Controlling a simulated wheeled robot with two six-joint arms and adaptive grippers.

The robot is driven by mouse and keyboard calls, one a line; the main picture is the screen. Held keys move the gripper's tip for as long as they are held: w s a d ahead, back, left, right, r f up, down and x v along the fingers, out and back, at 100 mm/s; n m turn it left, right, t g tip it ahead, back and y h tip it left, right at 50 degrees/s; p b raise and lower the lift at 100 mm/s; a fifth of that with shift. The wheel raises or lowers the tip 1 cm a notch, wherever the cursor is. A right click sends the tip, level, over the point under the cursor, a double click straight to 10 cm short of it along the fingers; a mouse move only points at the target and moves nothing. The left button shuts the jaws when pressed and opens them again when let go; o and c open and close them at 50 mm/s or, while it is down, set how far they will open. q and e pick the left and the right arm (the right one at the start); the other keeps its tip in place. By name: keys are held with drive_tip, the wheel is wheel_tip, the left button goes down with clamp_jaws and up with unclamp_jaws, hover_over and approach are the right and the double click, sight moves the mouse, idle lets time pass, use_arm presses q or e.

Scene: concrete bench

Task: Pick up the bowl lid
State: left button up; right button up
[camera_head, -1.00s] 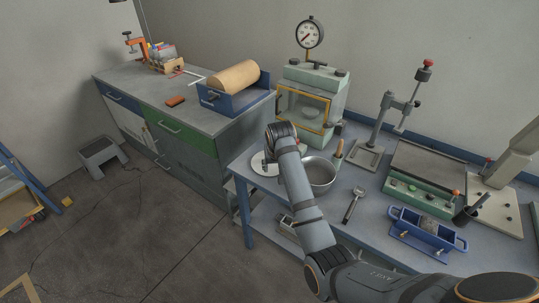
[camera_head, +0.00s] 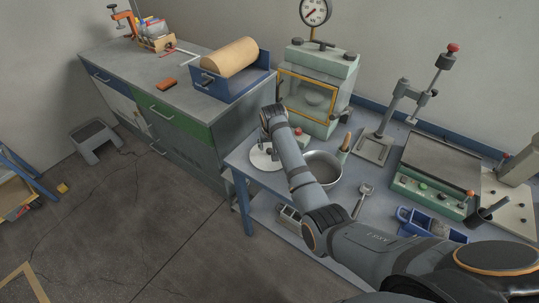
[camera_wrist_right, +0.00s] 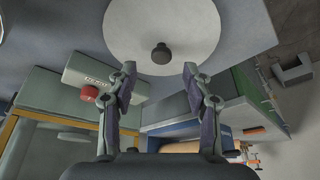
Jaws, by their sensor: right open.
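The bowl lid is a pale round disc with a dark knob. It lies flat on the bench left of the metal bowl (camera_head: 322,168), and in the head view my right arm partly covers the lid (camera_head: 258,160). In the right wrist view the lid (camera_wrist_right: 190,22) fills the top middle, its knob (camera_wrist_right: 161,54) between and just beyond my fingertips. My right gripper (camera_wrist_right: 160,72) is open and empty, with a finger on each side of the knob's line. I see no contact with the knob. My left gripper is out of view.
A green-grey press with a yellow-framed window (camera_head: 305,92) stands behind the lid. A spoon-like tool (camera_head: 363,194) lies right of the bowl, near a blue double mould (camera_head: 425,222). A drawer cabinet (camera_head: 175,122) stands left of the bench.

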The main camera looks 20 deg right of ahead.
sight(270, 150)
drive_tip(key=x, duration=0.2)
drive_tip(key=shift+a+f, duration=0.15)
drive_tip(key=shift+f, duration=0.25)
drive_tip(key=shift+w+f, duration=0.35)
drive_tip(key=shift+f, duration=0.25)
drive_tip(key=shift+s+r, duration=0.1)
drive_tip(key=shift+c, duration=1.3)
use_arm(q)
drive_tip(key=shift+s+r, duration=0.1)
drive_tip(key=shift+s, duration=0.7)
use_arm(e)
clamp_jaws()
